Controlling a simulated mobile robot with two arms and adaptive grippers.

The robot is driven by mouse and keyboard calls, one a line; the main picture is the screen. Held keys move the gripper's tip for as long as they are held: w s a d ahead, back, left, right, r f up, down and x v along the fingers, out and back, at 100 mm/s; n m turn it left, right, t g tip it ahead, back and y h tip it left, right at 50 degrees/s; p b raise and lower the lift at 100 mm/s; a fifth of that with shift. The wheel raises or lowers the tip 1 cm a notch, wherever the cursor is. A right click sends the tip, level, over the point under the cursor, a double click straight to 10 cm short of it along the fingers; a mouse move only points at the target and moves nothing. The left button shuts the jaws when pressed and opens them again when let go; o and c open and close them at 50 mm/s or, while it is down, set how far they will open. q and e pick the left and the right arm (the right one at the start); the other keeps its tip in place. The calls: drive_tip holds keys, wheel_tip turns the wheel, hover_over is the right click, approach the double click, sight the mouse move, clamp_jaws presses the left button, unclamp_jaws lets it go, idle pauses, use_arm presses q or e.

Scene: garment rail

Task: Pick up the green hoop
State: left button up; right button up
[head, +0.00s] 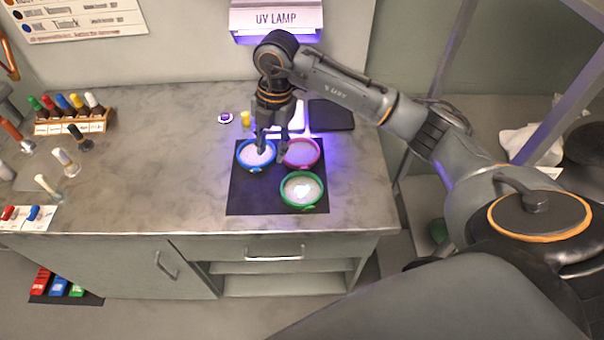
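The green hoop (309,207) lies flat on a black mat (245,200), at the mat's front right, with pale material inside its ring. A blue hoop (257,171) and a magenta hoop (306,165) lie behind it. My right gripper (272,148) points down over the blue and magenta hoops, behind and to the left of the green hoop. Its fingers look apart, with nothing visible between them. It does not touch the green hoop, which is in full view. My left gripper is not in view.
The UV lamp (277,17) is on the wall behind my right arm. A dark flat pad (332,115) and a small yellow item (246,119) lie behind the mat. A wooden rack of coloured bottles (70,127) and loose bottles stand left. The countertop (170,180) between is clear.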

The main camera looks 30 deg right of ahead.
drive_tip(key=d+m+h, duration=0.1)
drive_tip(key=d, duration=0.2)
drive_tip(key=p, duration=0.2)
hover_over(286, 179)
wheel_tip(286, 179, down, 7)
drive_tip(key=shift+d+r, duration=0.1)
drive_tip(key=shift+f, duration=0.55)
drive_tip(key=shift+f+p, duration=0.35)
drive_tip(key=shift+p, duration=0.05)
drive_tip(key=f, duration=0.1)
drive_tip(key=f+p, duration=0.1)
drive_tip(key=f, duration=0.1)
drive_tip(key=shift+a+f, duration=0.2)
drive_tip(key=shift+f, duration=0.5)
drive_tip(key=shift+c, duration=0.4)
clamp_jaws()
